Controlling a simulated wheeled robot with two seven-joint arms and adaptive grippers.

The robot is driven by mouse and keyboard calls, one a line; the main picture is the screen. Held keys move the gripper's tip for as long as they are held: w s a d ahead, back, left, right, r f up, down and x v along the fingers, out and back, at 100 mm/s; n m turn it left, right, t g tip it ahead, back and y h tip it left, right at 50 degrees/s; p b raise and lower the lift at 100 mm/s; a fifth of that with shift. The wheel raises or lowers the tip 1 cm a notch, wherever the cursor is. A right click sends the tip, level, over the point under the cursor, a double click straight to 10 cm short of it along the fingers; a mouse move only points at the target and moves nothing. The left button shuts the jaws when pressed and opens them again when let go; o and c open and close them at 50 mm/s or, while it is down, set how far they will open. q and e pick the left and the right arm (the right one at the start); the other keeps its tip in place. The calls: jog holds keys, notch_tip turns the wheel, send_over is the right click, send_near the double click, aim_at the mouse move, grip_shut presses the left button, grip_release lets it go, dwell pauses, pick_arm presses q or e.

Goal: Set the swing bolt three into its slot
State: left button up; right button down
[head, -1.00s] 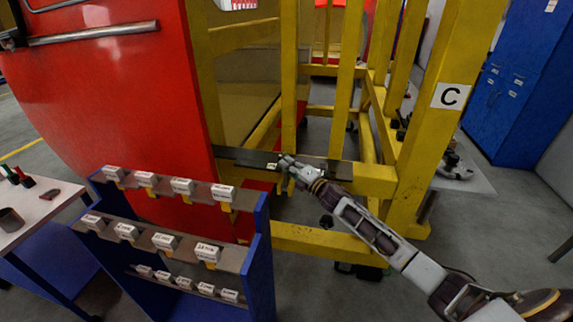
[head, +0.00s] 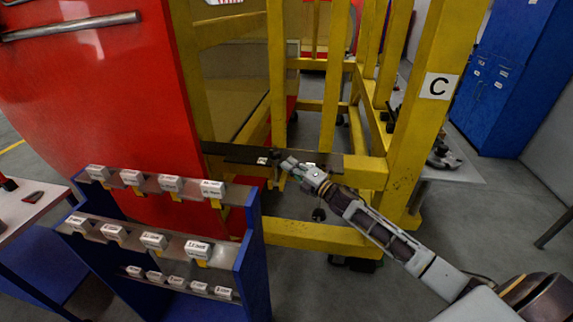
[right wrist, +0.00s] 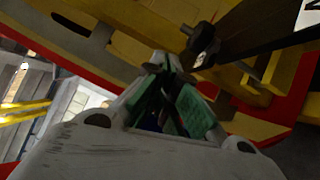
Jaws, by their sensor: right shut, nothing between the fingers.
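A swing bolt, a dark knob-ended piece with a small white label (right wrist: 203,42), shows just beyond my fingertips in the right wrist view. In the head view its dark body (head: 276,168) is beside the gripper, at the dark plate (head: 232,152) on the yellow frame. I cannot tell whether it sits in a slot; the slot is not clearly visible. My right gripper (head: 286,164) is shut and empty, close to the bolt. In the right wrist view its green-padded fingers (right wrist: 170,66) are together, apart from the bolt. My left gripper is out of view.
The yellow frame (head: 410,140), marked C, stands around the work area beside the red nosecone (head: 100,110). A blue rack (head: 256,255) with several labelled blocks stands in front. A white table (head: 30,205) is at left, and a blue cabinet (head: 515,80) at back right.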

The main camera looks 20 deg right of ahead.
jog(key=shift+v, duration=1.45)
jog(key=shift+r, duration=0.15)
